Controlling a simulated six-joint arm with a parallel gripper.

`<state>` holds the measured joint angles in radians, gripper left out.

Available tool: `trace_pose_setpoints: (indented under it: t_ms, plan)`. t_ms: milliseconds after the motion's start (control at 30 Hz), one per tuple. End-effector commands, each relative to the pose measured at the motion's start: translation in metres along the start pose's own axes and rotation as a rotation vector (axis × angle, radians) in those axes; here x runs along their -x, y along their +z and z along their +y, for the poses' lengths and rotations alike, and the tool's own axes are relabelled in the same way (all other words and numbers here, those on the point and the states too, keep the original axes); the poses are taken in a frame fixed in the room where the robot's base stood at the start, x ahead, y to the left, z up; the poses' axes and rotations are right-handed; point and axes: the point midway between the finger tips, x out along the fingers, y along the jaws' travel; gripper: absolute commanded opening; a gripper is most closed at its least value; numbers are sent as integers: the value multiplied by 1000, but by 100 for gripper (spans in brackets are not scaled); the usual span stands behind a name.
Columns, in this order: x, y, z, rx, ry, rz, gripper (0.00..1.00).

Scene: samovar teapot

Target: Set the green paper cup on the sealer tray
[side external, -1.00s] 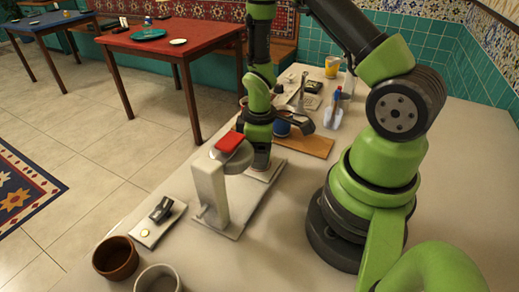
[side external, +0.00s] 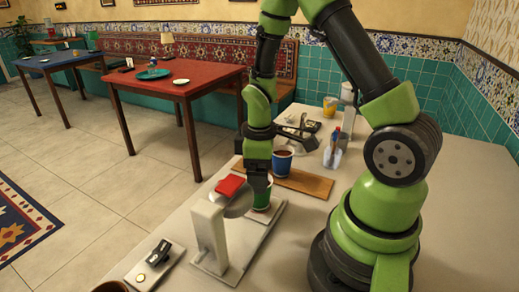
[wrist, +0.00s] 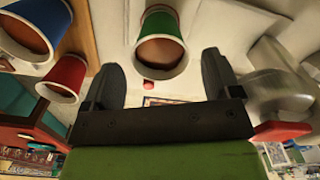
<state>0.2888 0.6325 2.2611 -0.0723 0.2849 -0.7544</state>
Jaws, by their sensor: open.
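The green paper cup (side external: 264,196) stands upright on the sealer tray (side external: 268,228), beside the sealer's head. In the side view my gripper (side external: 259,184) is just above the cup and hides part of it. In the wrist view the green cup (wrist: 163,20) shows its brown inside and white rim, past the fingertips. My gripper (wrist: 162,66) is open, with its two fingers apart and nothing held between them.
The sealer (side external: 207,232) has a red handle (side external: 230,185) close to my gripper. A blue cup (side external: 282,164) stands on a wooden board (side external: 312,183) behind. A red cup (wrist: 63,77) shows in the wrist view. A small plate with a black-handled item (side external: 155,264) lies front left.

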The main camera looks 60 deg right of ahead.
Motion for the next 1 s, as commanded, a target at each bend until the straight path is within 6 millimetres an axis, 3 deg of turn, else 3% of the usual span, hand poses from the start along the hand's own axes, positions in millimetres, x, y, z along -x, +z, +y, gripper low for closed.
trace_pose_setpoints:
  t_ms: [200, 467, 567, 800, 1000]
  plan:
    - [40, -1, 1, 1, 4, 5, 84]
    - [65, -1, -1, -11, 7, 11, 84]
    - [84, -4, -8, -66, 27, 56, 84]
    - [162, 2, -53, -353, 47, 303, 84]
    - [206, 25, -96, -577, -46, 515, 84]
